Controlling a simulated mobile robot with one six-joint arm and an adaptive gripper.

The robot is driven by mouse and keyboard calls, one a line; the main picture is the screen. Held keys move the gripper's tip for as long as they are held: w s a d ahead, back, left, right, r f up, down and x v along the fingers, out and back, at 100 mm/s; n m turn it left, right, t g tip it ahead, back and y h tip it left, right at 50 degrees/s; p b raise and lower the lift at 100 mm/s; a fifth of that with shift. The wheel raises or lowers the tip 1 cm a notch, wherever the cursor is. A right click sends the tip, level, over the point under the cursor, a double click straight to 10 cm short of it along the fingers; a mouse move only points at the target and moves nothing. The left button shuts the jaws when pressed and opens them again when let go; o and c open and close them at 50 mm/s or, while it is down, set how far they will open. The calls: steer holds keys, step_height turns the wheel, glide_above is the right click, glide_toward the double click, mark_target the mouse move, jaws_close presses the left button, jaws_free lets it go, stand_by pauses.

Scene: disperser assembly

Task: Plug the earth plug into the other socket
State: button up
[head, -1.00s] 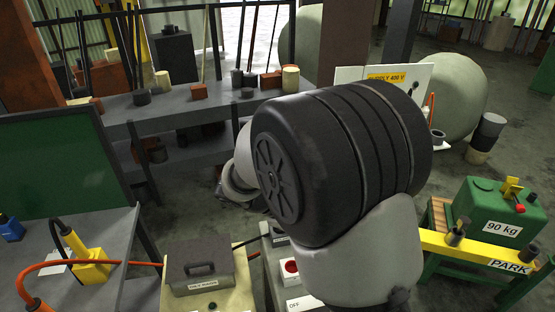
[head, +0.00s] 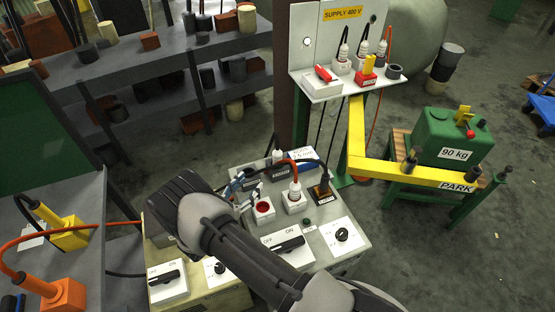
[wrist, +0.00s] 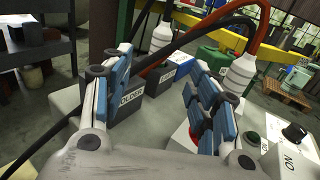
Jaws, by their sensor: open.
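My gripper (head: 246,183) is open and empty above the left part of a grey machine box; its two blue-padded fingers flank free space in the wrist view (wrist: 158,75). A white plug with an orange-red cable (head: 295,196) stands upright on the box to the right, and shows beyond the right finger (wrist: 241,73). A white socket with a red opening (head: 263,208) lies just beside the gripper. A dark plug (head: 323,190) with a black cable is farther right. Another white plug (head: 277,157) stands behind, near a HOLDER block (wrist: 128,108). I cannot read which is the earth plug.
A large switch (head: 287,245) and a dial (head: 342,236) sit on the box front. Cables arch over its back. A supply shelf (head: 350,88) with plugs stands behind. A yellow PARK beam (head: 410,175) and green 90 kg weight (head: 452,140) are at right.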

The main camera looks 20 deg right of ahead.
mark_target(274, 158)
steer(key=b+x, duration=0.1)
steer(key=x, duration=1)
steer(key=shift+d+b, duration=0.15)
steer(key=shift+b, duration=0.25)
steer(key=shift+b+x, duration=0.65)
steer(key=shift+x, duration=2.4)
steer(key=shift+s+r, duration=0.1)
jaws_close()
